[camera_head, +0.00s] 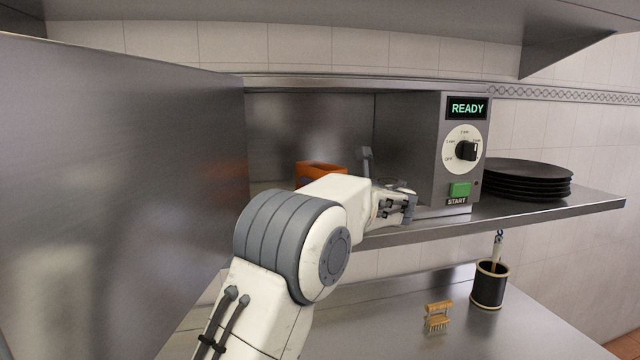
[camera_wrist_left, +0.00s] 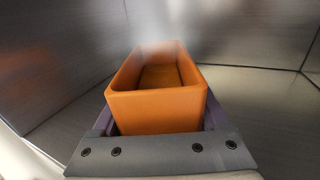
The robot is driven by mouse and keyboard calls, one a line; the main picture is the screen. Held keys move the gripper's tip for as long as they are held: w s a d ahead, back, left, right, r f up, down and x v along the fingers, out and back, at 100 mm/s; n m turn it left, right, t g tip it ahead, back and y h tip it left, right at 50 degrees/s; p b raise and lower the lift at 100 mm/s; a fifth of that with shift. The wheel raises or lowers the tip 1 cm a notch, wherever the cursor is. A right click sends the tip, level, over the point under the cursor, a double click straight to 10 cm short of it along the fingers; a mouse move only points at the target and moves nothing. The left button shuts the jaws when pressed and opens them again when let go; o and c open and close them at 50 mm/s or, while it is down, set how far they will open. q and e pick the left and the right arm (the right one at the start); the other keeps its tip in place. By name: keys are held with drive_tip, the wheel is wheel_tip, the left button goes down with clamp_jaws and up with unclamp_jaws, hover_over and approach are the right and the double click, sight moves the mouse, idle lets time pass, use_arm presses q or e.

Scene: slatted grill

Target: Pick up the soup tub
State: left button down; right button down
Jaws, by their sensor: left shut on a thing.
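The soup tub is an orange, open-topped rectangular tub (camera_head: 318,168) inside the open oven compartment, partly hidden behind my left arm in the head view. In the left wrist view the tub (camera_wrist_left: 157,110) fills the middle, with pale steam over its far end. My left gripper (camera_wrist_left: 158,122) is shut on the near part of the tub, with a purple finger along each side. In the head view its fingers are hidden by my arm. I cannot tell whether the tub touches the compartment floor. My right gripper is not in view.
The oven (camera_head: 411,140) shows READY above a dial and a green START button. Its open steel door (camera_head: 120,190) stands at left. Black plates (camera_head: 515,175) are stacked right on the shelf (camera_head: 540,209). Below are a brush (camera_head: 437,315) and a black pot (camera_head: 490,287).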

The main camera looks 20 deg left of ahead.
use_arm(q)
drive_tip(key=shift+r, duration=0.25)
drive_tip(key=shift+r, duration=0.25)
drive_tip(key=r, duration=0.1)
drive_tip(key=r+b, duration=0.1)
drive_tip(key=r, duration=0.1)
drive_tip(key=shift+d+r+b, duration=0.2)
drive_tip(key=shift+r+b, duration=0.05)
drive_tip(key=shift+b, duration=0.05)
drive_tip(key=s+d+r+b, duration=0.1)
drive_tip(key=s+d+r, duration=0.4)
drive_tip(key=d, duration=0.5)
drive_tip(key=shift+s+r, duration=0.15)
drive_tip(key=shift+r, duration=0.7)
wheel_tip(320, 180, up, 5)
drive_tip(key=p, duration=0.5)
drive_tip(key=shift+s, duration=0.1)
